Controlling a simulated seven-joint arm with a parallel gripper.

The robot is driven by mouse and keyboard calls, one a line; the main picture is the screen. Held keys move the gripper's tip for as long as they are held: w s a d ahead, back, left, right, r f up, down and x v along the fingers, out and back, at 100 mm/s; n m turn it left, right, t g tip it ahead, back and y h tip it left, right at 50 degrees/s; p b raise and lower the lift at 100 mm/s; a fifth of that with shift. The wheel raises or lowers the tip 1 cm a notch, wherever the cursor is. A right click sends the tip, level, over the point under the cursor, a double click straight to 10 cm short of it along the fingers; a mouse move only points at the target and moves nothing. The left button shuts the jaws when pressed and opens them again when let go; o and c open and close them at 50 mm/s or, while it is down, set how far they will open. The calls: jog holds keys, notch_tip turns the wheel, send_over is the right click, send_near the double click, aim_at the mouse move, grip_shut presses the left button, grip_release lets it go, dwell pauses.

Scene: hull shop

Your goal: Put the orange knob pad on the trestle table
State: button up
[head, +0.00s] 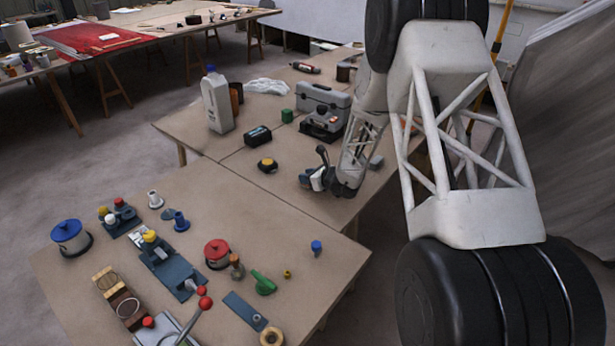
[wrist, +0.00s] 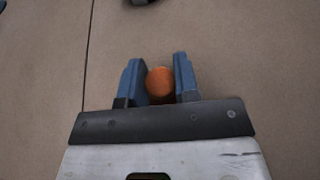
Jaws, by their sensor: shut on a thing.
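The orange knob pad (wrist: 159,82) shows as a rounded orange top between the two blue fingers of my gripper (wrist: 159,78) in the wrist view. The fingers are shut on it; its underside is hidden. In the head view my gripper (head: 316,180) is low over the right part of the brown table (head: 222,160) behind the near workbench, and I cannot make out the orange pad there. Bare brown tabletop (wrist: 240,90) lies beneath in the wrist view. I cannot tell whether the pad touches it. Another table on trestle legs (head: 160,14) stands at the far left.
A yellow-topped black knob (head: 267,165) and a black box (head: 258,135) are left of my gripper. Grey cases (head: 325,112) stand behind it, a white jug (head: 216,102) farther left. The near workbench (head: 120,205) holds several knobs, levers and plates. Bare tabletop lies around my gripper.

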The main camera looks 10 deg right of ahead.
jog(key=o, duration=0.9)
jog(key=shift+r, duration=0.15)
jog(key=shift+v, duration=0.8)
jog(key=v, duration=1)
jog(key=shift+s+d, duration=0.15)
jog(key=shift+s, duration=0.05)
